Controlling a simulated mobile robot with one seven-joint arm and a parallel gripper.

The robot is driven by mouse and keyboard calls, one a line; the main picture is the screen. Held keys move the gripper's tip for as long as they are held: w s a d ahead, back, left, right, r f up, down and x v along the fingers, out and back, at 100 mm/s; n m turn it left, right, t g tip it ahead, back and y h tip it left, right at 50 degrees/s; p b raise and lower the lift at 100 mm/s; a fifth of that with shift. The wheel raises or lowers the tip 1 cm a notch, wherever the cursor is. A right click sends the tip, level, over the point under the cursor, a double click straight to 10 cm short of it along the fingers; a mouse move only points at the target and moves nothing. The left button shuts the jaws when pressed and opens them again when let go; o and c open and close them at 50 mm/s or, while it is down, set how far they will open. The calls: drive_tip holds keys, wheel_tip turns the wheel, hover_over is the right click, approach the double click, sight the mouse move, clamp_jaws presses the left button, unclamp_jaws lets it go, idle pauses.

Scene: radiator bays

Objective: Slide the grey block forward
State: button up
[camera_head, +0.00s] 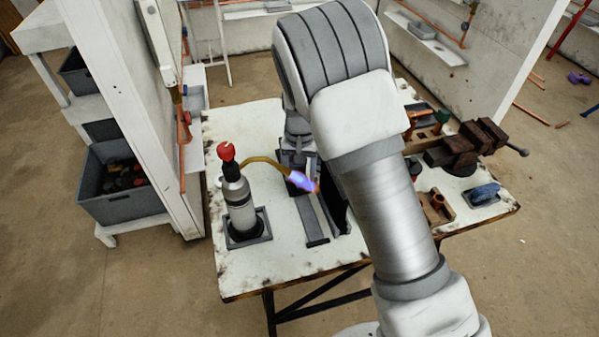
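A dark grey block (288,158) shows at the far end of a grey strip or rail (310,218) on the workbench, just behind the torch nozzle. I take it for the grey block, though it is partly covered. My gripper (298,148) is above or against this block, past the bend of my arm. Its fingertips are too small and hidden to tell whether they touch the block or are open or shut. A dark upright plate (334,205) stands right of the strip, partly behind my arm.
A torch (240,205) with a red knob stands in a dark square base at the left. Its brass tube reaches right, with a violet-blue flame (300,181) close by the block. A brown vise (470,145) and a blue item (484,192) are at the right. The bench's front left is clear.

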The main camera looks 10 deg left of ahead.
drive_tip(key=shift+c, duration=0.4)
clamp_jaws()
idle(0.9)
